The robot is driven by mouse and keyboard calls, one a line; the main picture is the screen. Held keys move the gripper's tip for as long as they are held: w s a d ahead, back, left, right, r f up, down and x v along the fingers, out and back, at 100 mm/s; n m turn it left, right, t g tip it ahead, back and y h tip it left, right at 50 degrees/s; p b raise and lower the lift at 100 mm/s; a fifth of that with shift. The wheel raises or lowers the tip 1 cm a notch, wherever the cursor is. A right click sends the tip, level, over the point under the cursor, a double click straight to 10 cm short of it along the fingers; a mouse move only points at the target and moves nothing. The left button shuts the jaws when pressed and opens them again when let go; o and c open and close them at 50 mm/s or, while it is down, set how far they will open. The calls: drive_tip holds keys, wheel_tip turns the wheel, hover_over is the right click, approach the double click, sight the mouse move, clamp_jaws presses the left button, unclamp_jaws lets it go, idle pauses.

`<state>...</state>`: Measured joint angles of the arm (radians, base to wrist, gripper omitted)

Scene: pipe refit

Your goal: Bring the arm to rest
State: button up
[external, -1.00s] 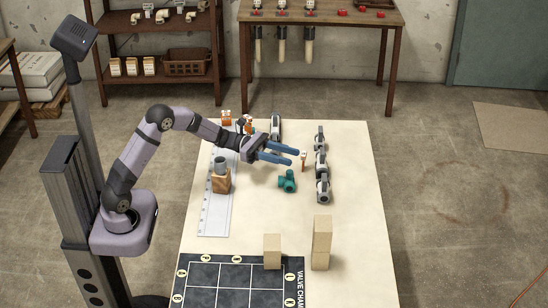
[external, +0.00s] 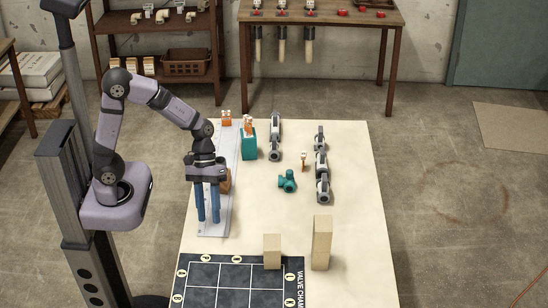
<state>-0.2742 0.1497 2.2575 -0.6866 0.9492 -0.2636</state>
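My gripper (external: 208,221) hangs at the left side of the table, with its two blue fingers pointing down over the white ruled strip (external: 214,232). The fingers are apart and nothing shows between them. Just behind the gripper, a wooden block (external: 226,182) is mostly hidden. My arm bends up and over from its base at the left. A teal tee fitting (external: 287,181) lies in the middle of the table (external: 350,210), apart from my gripper.
A teal holder (external: 249,147) with an orange-and-white piece, a grey pipe part (external: 275,137) and a line of grey pipe parts (external: 321,165) occupy the far half. Wooden blocks (external: 272,251) (external: 321,243) stand near the dark chart mat (external: 235,272). The right side is clear.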

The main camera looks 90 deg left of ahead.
drive_tip(key=s+a+r+m+y+p, duration=0.4)
drive_tip(key=s+m+y+p, duration=0.1)
drive_tip(key=s+m, duration=0.4)
drive_tip(key=shift+s+a+m+g+y, duration=0.15)
drive_tip(key=shift+a+m+g+y, duration=0.35)
drive_tip(key=shift+m, duration=0.8)
drive_tip(key=shift+d, duration=0.15)
